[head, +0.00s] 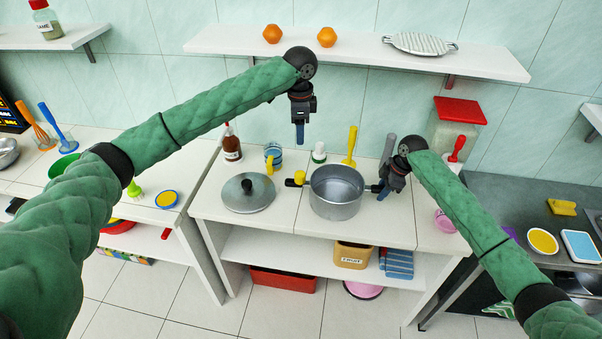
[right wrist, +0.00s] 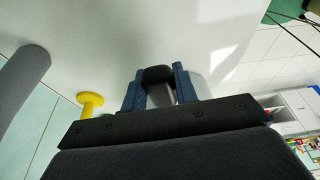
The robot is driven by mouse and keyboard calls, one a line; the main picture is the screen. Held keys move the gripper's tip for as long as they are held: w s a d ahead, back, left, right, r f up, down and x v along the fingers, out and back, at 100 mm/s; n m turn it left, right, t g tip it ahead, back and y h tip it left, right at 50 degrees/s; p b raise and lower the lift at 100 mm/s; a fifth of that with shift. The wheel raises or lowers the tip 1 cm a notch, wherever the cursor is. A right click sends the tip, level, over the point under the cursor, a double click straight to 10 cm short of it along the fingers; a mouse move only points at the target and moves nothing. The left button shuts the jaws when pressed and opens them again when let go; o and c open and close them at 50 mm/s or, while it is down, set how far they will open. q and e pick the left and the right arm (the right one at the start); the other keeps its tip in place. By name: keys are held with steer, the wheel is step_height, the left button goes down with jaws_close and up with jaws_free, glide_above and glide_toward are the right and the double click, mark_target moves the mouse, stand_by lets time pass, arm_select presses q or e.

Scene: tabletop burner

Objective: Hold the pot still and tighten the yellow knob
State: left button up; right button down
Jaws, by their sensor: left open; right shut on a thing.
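The grey metal pot (head: 336,208) stands on the white counter. The yellow knob (head: 290,183) is at the pot's left side, beside a black handle part (head: 300,176). My right gripper (head: 383,193) is at the pot's right side. In the right wrist view, its blue fingers are shut on a black pot handle (right wrist: 158,74). My left gripper (head: 300,140) is open and empty, fingers pointing down, raised behind and above the pot and apart from the knob. The knob's tightness cannot be seen.
A pot lid (head: 240,200) lies left of the pot. A yellow utensil (head: 351,143), a grey cylinder (head: 388,148), a sauce bottle (head: 232,147) and a blue-banded cup (head: 273,153) stand behind. A wall shelf (head: 360,50) hangs above.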

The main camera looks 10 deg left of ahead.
steer(key=shift+f, duration=0.1)
stand_by(0.3)
steer(key=c, duration=1)
jaws_free()
steer(key=shift+v, duration=3.8)
steer(key=shift+w, duration=0.1)
steer(key=v, duration=1.2)
